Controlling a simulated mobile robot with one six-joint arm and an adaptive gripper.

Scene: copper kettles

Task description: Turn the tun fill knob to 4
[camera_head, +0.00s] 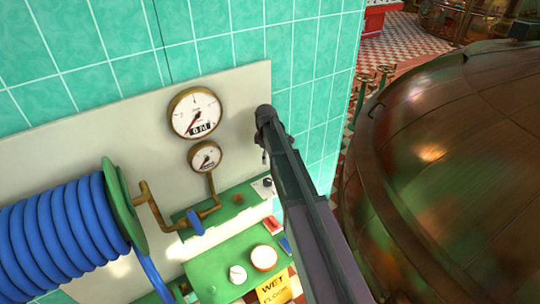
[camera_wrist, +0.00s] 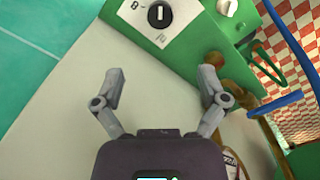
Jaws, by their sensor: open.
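A small black round knob (camera_wrist: 158,17) with a pale pointer line sits on a white dial plate (camera_wrist: 139,38) with printed marks, one reading 8, on a green panel. The head view shows this knob (camera_head: 267,182) just left of my arm. I cannot read a tun fill label or tell the setting. My gripper (camera_wrist: 160,77) is open and empty, its two fingers spread apart, with the knob beyond the fingertips and apart from them. In the head view my arm hides most of the gripper.
A white knob (camera_wrist: 227,7) is on the green panel. Two brass gauges (camera_head: 195,112) and a pipe with a blue handle (camera_head: 195,221) are left of my arm. A blue hose reel (camera_head: 65,235) stands at left, a big copper kettle (camera_head: 440,170) at right.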

